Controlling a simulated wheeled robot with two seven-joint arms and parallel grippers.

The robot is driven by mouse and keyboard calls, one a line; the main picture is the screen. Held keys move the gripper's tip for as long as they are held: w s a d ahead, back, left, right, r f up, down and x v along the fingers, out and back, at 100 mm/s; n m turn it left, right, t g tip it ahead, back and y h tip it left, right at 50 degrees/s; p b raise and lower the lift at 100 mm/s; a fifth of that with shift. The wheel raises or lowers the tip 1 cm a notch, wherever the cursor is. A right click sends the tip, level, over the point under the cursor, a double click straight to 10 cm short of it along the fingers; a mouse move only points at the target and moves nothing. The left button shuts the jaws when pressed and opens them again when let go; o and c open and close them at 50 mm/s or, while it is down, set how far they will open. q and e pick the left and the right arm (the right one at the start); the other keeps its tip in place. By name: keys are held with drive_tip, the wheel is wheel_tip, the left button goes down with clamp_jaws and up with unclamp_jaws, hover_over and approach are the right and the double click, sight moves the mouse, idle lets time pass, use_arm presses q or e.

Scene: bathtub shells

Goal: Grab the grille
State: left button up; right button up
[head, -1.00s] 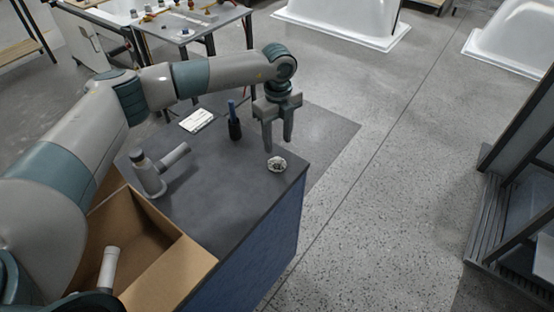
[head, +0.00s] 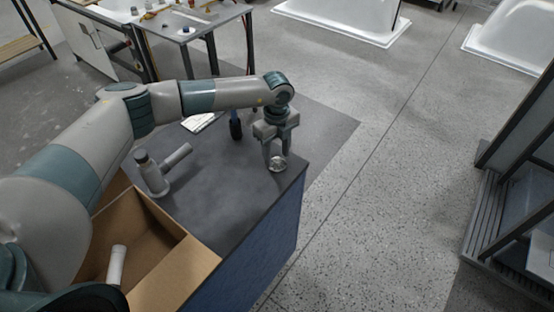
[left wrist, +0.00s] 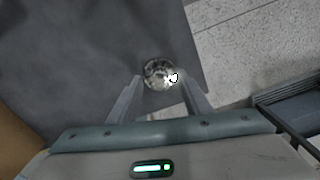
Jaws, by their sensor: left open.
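The grille (head: 277,165) is a small round metallic disc near the right edge of the dark-topped counter. It also shows in the left wrist view (left wrist: 159,74), close to the counter's edge and just beyond the fingertips. My left gripper (head: 276,152) is open and points down at the grille, with its fingers close above it. In the left wrist view the two fingers of the left gripper (left wrist: 157,88) are apart with nothing between them, and the grille lies between their lines. I cannot tell whether a finger touches it. My right gripper is not in view.
A grey pipe fitting (head: 154,175) stands on the counter (head: 222,195). A dark-handled tool (head: 236,128) and a white card (head: 200,122) are behind it. An open cardboard box (head: 190,262) with a white tube (head: 117,264) stands at the front left.

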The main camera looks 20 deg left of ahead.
use_arm(q)
drive_tip(key=shift+f, duration=0.45)
clamp_jaws()
drive_tip(key=shift+r, duration=0.15)
drive_tip(key=shift+r+b, duration=0.55)
drive_tip(key=shift+r, duration=0.05)
wheel_tip(320, 180, up, 2)
drive_tip(key=shift+w+r+b, duration=0.1)
drive_tip(key=shift+r+b, duration=0.05)
drive_tip(key=shift+b, duration=0.6)
drive_tip(key=s+d+r+b, duration=0.3)
drive_tip(key=s+r, duration=0.4)
drive_tip(key=s, duration=0.4)
drive_tip(key=shift+s+r+b, duration=0.2)
drive_tip(key=shift+s+b, duration=0.05)
drive_tip(key=shift+b, duration=0.3)
